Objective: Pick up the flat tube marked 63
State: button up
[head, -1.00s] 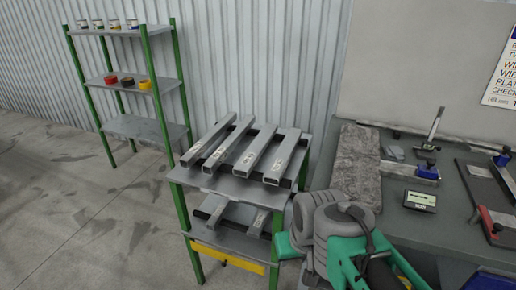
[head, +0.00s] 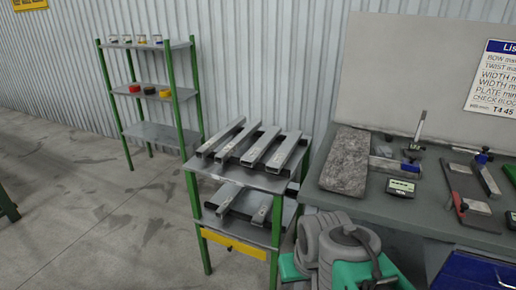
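Several grey rectangular metal tubes lie side by side on dark crossbars on the top shelf of a green-legged rack (head: 207,178). From left to right they are a first tube (head: 222,135), a second tube (head: 237,141), a third tube (head: 259,148) and a fourth tube (head: 285,152). Small pale marks show on some of them, too small to read, so I cannot tell which is marked 63. More tubes lie on the rack's lower shelf, including a left one (head: 226,196) and a shorter right one (head: 261,212). My gripper is not in view.
A workbench (head: 390,205) at right holds a grey stone slab (head: 346,160), a small display (head: 401,188) and measuring tools. A grey and green ringed body (head: 338,245) stands in the near foreground. A shelf unit (head: 160,133) stands at back left.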

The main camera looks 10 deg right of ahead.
aim_at(253, 156)
jog(key=u, duration=0.75)
jog(key=i, duration=0.8)
jog(key=u, duration=0.8)
jog(key=i, duration=1.7)
jog(key=z, duration=1.4)
jog(key=i, duration=0.55)
jog(key=z, duration=0.65)
